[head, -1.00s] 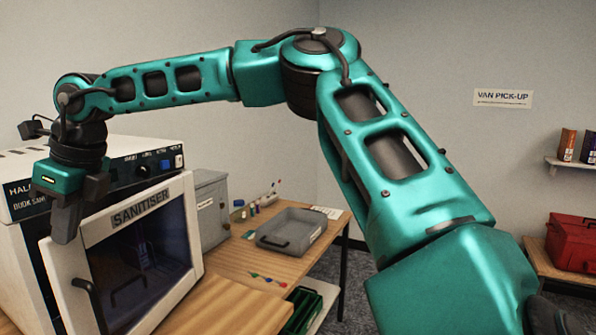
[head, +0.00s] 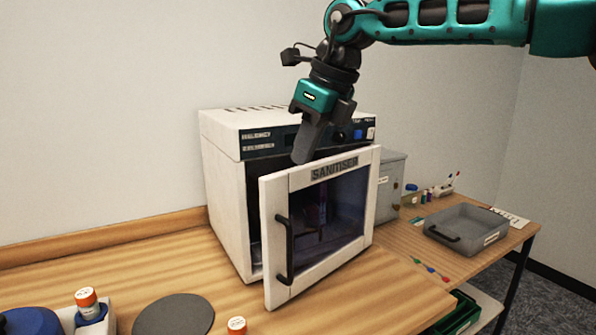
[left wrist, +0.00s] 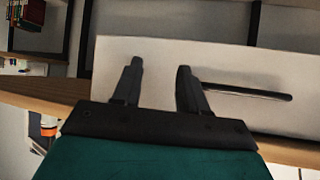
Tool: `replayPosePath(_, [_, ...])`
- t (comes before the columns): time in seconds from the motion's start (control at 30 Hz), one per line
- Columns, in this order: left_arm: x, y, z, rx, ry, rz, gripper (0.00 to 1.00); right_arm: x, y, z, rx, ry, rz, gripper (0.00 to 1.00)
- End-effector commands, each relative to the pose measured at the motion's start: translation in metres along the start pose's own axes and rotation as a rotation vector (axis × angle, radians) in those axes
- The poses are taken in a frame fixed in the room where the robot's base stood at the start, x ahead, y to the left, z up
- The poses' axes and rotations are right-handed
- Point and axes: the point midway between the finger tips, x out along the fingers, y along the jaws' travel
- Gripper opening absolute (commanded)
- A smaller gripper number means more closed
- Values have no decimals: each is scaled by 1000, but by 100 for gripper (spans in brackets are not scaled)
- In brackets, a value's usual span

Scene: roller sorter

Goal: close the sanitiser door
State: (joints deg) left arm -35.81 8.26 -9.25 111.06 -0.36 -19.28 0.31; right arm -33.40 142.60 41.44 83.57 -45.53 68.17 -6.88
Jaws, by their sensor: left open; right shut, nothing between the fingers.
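The sanitiser (head: 228,190) is a white box with a dark control panel, standing on the wooden table. Its door (head: 275,240) has a white frame, a dark window and a black handle (head: 286,250). The door stands ajar, its handle edge swung out from the body at the left and a gap behind it. My right gripper (head: 302,156) is shut and empty, pointing down at the door's top edge; I cannot tell whether it touches.
A grey tray (head: 466,228) and a grey box (head: 390,185) stand to the right. Bare tabletop lies left of the sanitiser.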

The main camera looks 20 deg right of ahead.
Motion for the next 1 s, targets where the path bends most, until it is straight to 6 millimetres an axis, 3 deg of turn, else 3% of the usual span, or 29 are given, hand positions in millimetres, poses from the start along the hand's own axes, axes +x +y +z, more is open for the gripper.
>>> replayPosePath(0.03, [0,0,0,0,0,0,43,-12,0,1,0,-3,-4,0])
replayPosePath(0.2, [-1,0,-2,0,1,1,43,-36,3,1,-1,-1,-2,0])
replayPosePath(0.43, [-1,1,-2,-1,2,1,43,-47,4,0,1,-1,0,0])
replayPosePath(0.57, [1,1,0,-1,4,2,43,-50,-10,-11,8,-31,11,0])
replayPosePath(0.77, [9,3,12,-3,-2,5,43,-56,-62,-65,22,-177,56,0])
replayPosePath(1.0, [18,8,22,-7,-2,16,43,-34,-110,-140,6,-397,122,0])
